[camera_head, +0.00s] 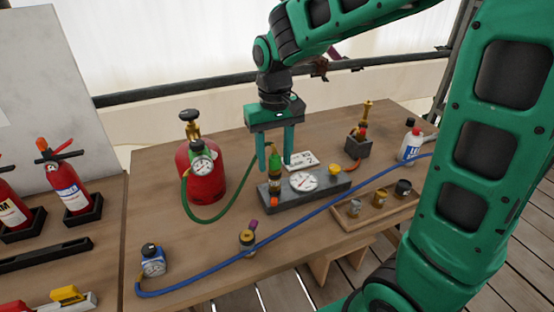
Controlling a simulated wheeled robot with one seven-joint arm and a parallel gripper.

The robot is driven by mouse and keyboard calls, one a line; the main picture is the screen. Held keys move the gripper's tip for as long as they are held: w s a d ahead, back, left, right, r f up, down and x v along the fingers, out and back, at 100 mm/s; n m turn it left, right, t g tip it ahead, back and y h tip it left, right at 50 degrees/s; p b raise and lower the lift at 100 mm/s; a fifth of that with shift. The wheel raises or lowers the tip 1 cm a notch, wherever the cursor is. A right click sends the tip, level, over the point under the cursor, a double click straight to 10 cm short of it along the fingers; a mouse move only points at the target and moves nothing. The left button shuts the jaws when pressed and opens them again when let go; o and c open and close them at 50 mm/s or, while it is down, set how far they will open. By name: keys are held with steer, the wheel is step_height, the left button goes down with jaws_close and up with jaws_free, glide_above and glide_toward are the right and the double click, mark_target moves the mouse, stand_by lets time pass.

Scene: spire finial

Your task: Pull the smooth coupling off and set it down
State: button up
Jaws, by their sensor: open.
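A green coupling (275,161) stands upright on a grey manifold block (326,190) at the table's middle. It sits above a brass-coloured fitting (275,185). I cannot tell from its small surface whether it is the smooth one. My gripper (275,165) points down, open, with one finger on each side of the green coupling. I cannot tell whether the fingers touch it. A green hose (214,218) loops between the red cylinder (207,180) and the coupling area; its end there is partly hidden.
A round gauge (303,182) is on the block. A blue hose (300,220) crosses the table in front. A wooden tray (352,223) holds small fittings. Bare tabletop shows at front left of the block.

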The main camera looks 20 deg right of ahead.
mark_target(275, 153)
steer(key=shift+f, duration=0.4)
steer(key=shift+c, duration=0.6)
stand_by(0.3)
jaws_close()
steer(key=shift+r, duration=0.15)
steer(key=shift+r, duration=2.85)
